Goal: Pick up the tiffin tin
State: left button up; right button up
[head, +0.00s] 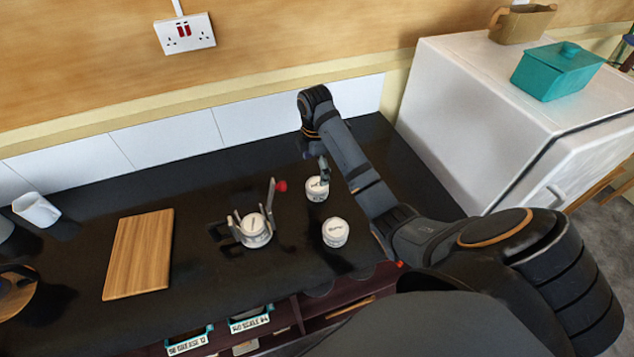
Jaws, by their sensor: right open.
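Three small round white tins with dark lettering on top are on the black counter. One tin (315,192) is at the back, one tin (335,234) is nearer the front, and one tin (254,232) sits inside a metal carrier frame (234,228) with an upright arm ending in a red knob. Which one is meant by the tiffin tin I cannot tell. My right gripper (323,176) is open and points down at the back tin, its fingers overlapping the tin's top edge. Whether it touches is unclear. My left gripper is out of view.
A wooden board (140,255) and a white mug (36,210) are to the left on the counter. A white fridge (475,110) at right bears a teal lidded box (555,72) and a tan jug (522,24). Counter between board and carrier is clear.

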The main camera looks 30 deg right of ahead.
aim_at(317, 184)
jog(key=f+b, duration=0.1)
jog(key=f, duration=0.1)
jog(key=f+b, duration=0.1)
jog(key=f, duration=0.1)
jog(key=shift+w+f, duration=0.1)
jog(key=shift+w, duration=0.3)
jog(key=shift+d+f+b, duration=0.1)
jog(key=shift+f+b, duration=0.2)
jog(key=shift+b, duration=0.15)
jog(key=f, duration=0.1)
jog(key=b, duration=0.1)
jog(key=f+b, duration=0.1)
jog(key=shift+s+d+f, duration=0.25)
jog(key=shift+s+f, duration=0.05)
jog(key=shift+s, duration=0.05)
jog(key=shift+w+f+p, duration=0.15)
jog(key=shift+f+p, duration=0.2)
jog(key=shift+f, duration=0.6)
jog(key=shift+r, duration=0.1)
jog(key=c, duration=0.9)
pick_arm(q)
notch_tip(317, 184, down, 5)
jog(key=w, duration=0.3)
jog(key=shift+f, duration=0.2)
pick_arm(e)
jog(key=c, duration=0.5)
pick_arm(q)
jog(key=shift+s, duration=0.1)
pick_arm(e)
jog(key=shift+c, duration=0.2)
